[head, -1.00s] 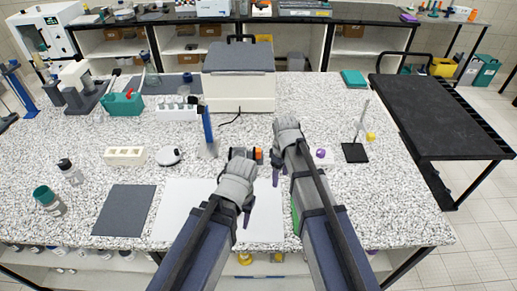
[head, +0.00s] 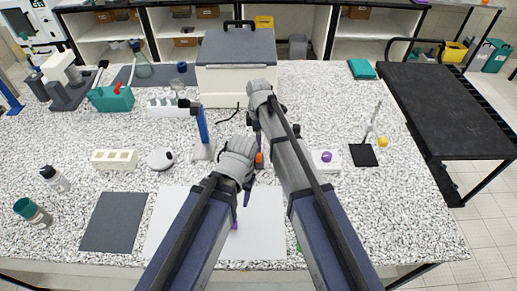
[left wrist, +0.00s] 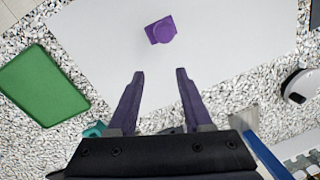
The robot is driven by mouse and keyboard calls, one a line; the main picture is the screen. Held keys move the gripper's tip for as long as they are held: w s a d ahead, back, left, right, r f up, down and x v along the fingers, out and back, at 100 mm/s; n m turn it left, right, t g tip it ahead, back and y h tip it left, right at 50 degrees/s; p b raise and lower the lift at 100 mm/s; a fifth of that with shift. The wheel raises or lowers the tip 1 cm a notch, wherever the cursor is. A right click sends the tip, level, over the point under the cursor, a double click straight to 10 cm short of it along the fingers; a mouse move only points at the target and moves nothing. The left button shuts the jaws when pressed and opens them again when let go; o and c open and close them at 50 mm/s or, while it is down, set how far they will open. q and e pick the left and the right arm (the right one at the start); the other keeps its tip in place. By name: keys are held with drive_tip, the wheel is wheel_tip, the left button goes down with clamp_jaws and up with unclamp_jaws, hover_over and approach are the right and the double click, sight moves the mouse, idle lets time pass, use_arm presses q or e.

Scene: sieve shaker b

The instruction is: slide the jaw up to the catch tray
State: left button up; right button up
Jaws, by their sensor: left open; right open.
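No part can be told for sure as the jaw or the catch tray. A purple block with a round top (left wrist: 160,31) lies on the white sheet, ahead of my left gripper (left wrist: 160,74), whose two fingers are apart and empty. In the head view a bit of the purple block (head: 234,225) shows beside my left forearm. My left gripper (head: 247,192) points down over the sheet's far edge. My right gripper (head: 251,134) is open farther back, in front of the big white box. An orange part (head: 259,157) shows between the arms; the rest of it is hidden.
The white sheet (head: 266,222) and a dark mat (head: 114,222) lie at the front. A green mat (left wrist: 45,85) is mostly hidden by my right arm in the head view. A blue upright (head: 203,128), white block (head: 114,160) and white box (head: 236,85) stand around.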

sight(257, 157)
use_arm(q)
drive_tip(key=shift+s, duration=0.2)
use_arm(e)
drive_tip(key=shift+s, duration=0.15)
drive_tip(key=shift+f+b, duration=0.7)
drive_tip(key=shift+b, duration=0.05)
use_arm(q)
wheel_tip(257, 157, down, 8)
drive_tip(key=b, duration=0.6)
drive_tip(key=shift+w+r, duration=0.1)
use_arm(e)
wheel_tip(257, 157, down, 6)
drive_tip(key=shift+f, duration=0.2)
clamp_jaws()
